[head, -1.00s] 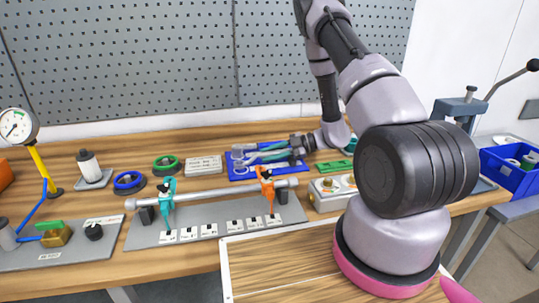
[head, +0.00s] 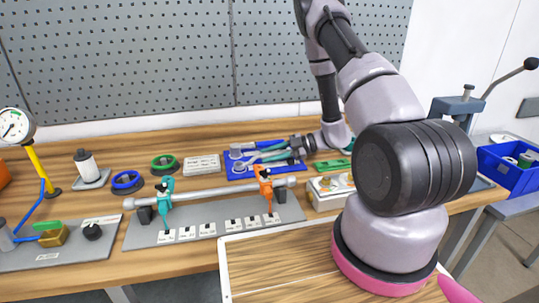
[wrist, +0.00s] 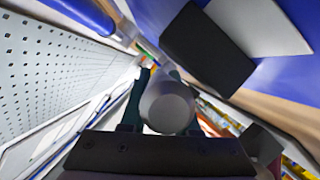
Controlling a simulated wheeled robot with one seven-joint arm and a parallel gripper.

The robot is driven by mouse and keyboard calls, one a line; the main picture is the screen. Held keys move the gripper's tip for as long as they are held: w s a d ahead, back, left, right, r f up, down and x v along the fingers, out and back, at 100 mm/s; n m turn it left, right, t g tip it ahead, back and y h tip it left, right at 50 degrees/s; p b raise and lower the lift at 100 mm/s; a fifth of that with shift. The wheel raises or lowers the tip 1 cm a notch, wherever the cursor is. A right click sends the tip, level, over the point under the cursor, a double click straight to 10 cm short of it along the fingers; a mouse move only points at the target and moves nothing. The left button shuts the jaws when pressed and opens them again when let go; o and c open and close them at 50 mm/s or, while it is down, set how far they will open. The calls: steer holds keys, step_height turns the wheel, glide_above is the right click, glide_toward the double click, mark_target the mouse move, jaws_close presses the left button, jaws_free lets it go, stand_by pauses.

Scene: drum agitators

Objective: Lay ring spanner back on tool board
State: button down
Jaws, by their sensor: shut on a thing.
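The blue tool board (head: 233,174) lies flat at the back middle of the bench in the head view. Silver-ended tools with blue and green parts show over it; which one is the ring spanner I cannot tell there. My gripper (head: 294,150) is low at the board's right side, pointing left. In the wrist view, my gripper (wrist: 161,110) has its dark teal fingers shut on a grey, round-ended piece, apparently the ring spanner (wrist: 168,105) seen end-on. Its far part is mostly hidden, and I cannot tell whether it touches the board.
A white label block (head: 202,167) and green ring (head: 165,164) sit left of the board. A shaft rig with teal and orange clamps (head: 264,185) stands in front. A green piece (head: 331,166) lies to the right. The pegboard (head: 150,60) rises behind.

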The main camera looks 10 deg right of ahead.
steer(key=shift+f, duration=0.25)
steer(key=c, duration=0.6)
jaws_free()
steer(key=shift+d, duration=0.1)
